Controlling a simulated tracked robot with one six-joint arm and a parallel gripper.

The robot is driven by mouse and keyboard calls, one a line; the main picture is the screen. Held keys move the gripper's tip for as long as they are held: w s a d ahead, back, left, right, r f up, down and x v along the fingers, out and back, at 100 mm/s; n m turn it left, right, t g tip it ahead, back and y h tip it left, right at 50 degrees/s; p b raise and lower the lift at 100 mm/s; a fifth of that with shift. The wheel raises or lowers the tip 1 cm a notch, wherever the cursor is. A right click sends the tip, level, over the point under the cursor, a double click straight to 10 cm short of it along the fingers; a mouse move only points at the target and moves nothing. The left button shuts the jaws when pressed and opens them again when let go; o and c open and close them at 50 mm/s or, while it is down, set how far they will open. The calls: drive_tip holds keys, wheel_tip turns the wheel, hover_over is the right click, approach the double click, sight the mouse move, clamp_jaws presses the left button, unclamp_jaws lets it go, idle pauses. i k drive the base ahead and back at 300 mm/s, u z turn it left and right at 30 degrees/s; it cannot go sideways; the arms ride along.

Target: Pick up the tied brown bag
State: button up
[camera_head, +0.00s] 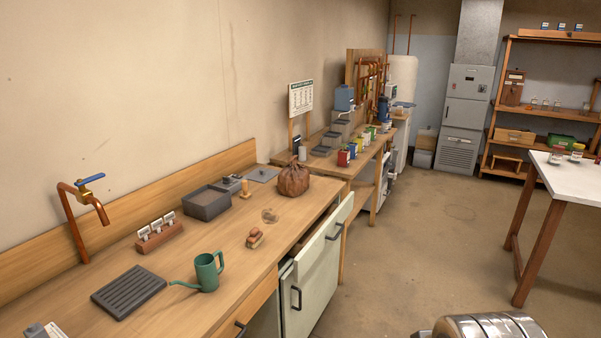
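My gripper is not in view.
Left of the bag are a grey plate (263,174), a grey tray (206,203) and a small yellow-orange item (245,188). Nearer are small brown blocks (255,238), a green watering can (208,271) and a copper tap (82,215). A drawer (325,236) juts out below. The floor (430,240) is clear.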

sight(293, 182)
drive_tip(key=z, duration=0.55)
drive_tip(key=i, duration=3.2)
drive_tip(key=u, duration=0.05)
